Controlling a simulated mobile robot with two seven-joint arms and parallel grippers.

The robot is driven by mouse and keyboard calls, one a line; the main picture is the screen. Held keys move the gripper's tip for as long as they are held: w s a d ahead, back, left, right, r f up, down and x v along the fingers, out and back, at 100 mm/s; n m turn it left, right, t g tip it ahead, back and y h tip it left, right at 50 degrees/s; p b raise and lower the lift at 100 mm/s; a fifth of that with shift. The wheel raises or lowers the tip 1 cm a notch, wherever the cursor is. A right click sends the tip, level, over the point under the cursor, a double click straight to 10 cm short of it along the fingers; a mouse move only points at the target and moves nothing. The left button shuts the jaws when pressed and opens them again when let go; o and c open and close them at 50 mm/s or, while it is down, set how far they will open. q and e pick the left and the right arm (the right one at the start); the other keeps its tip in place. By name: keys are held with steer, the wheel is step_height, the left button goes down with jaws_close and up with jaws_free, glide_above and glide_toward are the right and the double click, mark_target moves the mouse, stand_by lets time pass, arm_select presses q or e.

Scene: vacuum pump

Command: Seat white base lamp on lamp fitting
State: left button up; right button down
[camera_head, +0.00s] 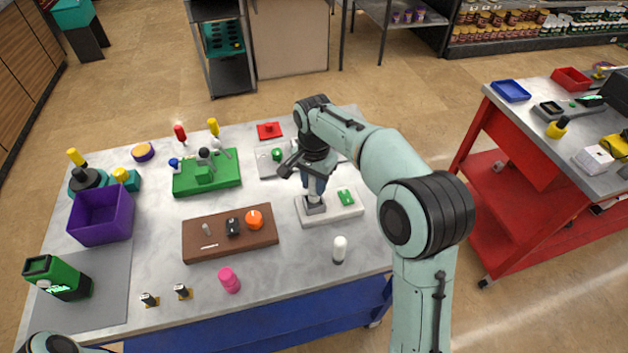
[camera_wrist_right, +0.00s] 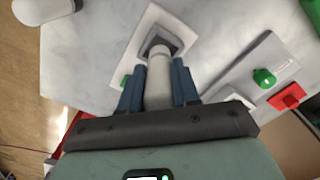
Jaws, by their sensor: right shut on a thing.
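My right gripper (camera_head: 314,186) is shut on a white lamp (camera_wrist_right: 158,84), with one blue finger on each side of it in the wrist view. The lamp points down at the dark grey square socket of the lamp fitting (camera_head: 335,212), a white plate on the table. The lamp's lower end meets the socket in the picture; I cannot tell whether it is inside or just above it. The fitting also shows in the wrist view (camera_wrist_right: 137,48), with a green piece beside the socket. My left gripper is out of view; only a bit of my left arm shows at bottom left.
Another white lamp with a dark base (camera_head: 339,250) stands in front of the fitting. A brown board (camera_head: 228,243) with an orange knob lies to the left. A green fixture (camera_head: 206,182) and a plate with a green knob (camera_head: 268,164) are behind.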

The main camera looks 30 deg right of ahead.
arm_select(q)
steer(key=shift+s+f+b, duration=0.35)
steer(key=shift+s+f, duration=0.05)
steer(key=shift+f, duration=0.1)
arm_select(e)
steer(key=shift+f, duration=1)
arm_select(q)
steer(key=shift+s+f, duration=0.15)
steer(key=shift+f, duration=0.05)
arm_select(e)
steer(key=shift+f, duration=0.75)
stand_by(0.5)
steer(key=c, duration=0.7)
jaws_free()
steer(key=shift+c, duration=0.2)
steer(key=shift+r+p, duration=0.9)
steer(key=shift+r, duration=1.15)
steer(key=shift+r+p, duration=0.7)
steer(key=shift+r, duration=0.8)
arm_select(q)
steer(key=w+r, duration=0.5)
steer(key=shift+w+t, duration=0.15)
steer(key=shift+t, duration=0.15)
arm_select(e)
steer(key=shift+r, duration=1)
